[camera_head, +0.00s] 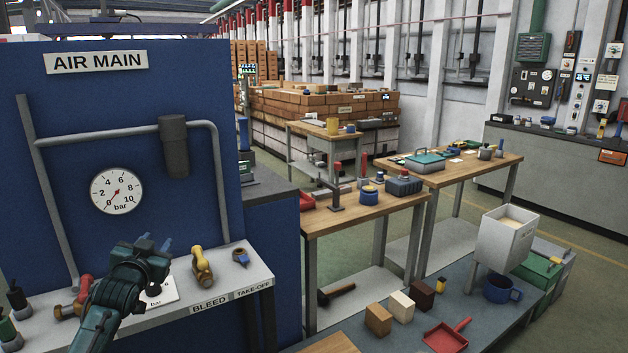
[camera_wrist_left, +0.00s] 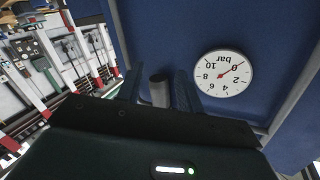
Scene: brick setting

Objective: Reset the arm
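My left arm comes in from the lower left, and its gripper (camera_head: 156,243) is raised over the shelf in front of the blue panel (camera_head: 85,110). In the left wrist view the two fingers (camera_wrist_left: 158,88) stand apart with nothing held between them. The grey cylinder (camera_wrist_left: 158,92) seen in that gap is the one on the panel's pipe (camera_head: 174,147), behind the fingers. My right gripper is not in view.
A round gauge (camera_head: 116,191) is on the panel. Workbenches (camera_head: 372,213) with tools stand to the right.

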